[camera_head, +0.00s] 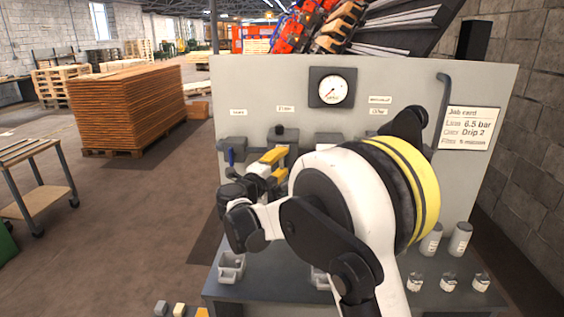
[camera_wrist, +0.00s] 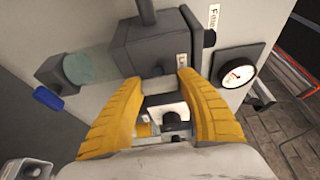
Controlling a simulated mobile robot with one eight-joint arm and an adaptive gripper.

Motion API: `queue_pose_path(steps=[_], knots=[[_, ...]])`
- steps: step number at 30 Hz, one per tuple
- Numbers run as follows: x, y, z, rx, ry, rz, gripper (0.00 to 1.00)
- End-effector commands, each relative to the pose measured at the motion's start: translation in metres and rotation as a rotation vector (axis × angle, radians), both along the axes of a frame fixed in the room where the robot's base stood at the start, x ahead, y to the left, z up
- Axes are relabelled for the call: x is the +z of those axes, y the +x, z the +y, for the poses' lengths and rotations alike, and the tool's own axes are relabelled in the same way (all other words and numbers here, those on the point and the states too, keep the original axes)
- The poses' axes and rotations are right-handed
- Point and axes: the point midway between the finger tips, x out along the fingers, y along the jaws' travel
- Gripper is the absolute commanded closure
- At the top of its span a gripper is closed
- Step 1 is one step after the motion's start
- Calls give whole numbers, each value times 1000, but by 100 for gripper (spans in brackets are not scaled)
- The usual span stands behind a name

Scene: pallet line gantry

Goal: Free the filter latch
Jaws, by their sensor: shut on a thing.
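The filter block (camera_wrist: 155,45) is a dark grey housing on the pale panel, with a label reading roughly "Filter" (camera_wrist: 212,22) beside it. It also shows in the head view (camera_head: 283,135), partly behind my gripper. My gripper (camera_wrist: 157,82) has two yellow fingers at the block's near edge, one on each side of a small part there. I take this part to be the filter latch; the fingers and the close view mostly hide it. In the head view my gripper (camera_head: 275,164) reaches the panel from the front, and its grip is not clear there.
A gauge (camera_head: 332,88) sits on the panel (camera_head: 410,90), with a job card (camera_head: 468,128) at its right. A greenish cylinder (camera_wrist: 90,67) and a blue handle (camera_wrist: 47,98) are beside the block. Grey bottles (camera_head: 460,238) stand on the bench at right.

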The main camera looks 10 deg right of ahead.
Motion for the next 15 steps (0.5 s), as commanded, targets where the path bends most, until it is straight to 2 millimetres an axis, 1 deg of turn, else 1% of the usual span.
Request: queue_pose_path(steps=[7,8,9,10,15], knots=[[1,0,0,1,-1,-2,87],[1,0,0,1,-2,-1,51],[1,0,0,1,-2,-1,38],[1,0,0,1,-2,-1,33],[1,0,0,1,-1,0,33]])
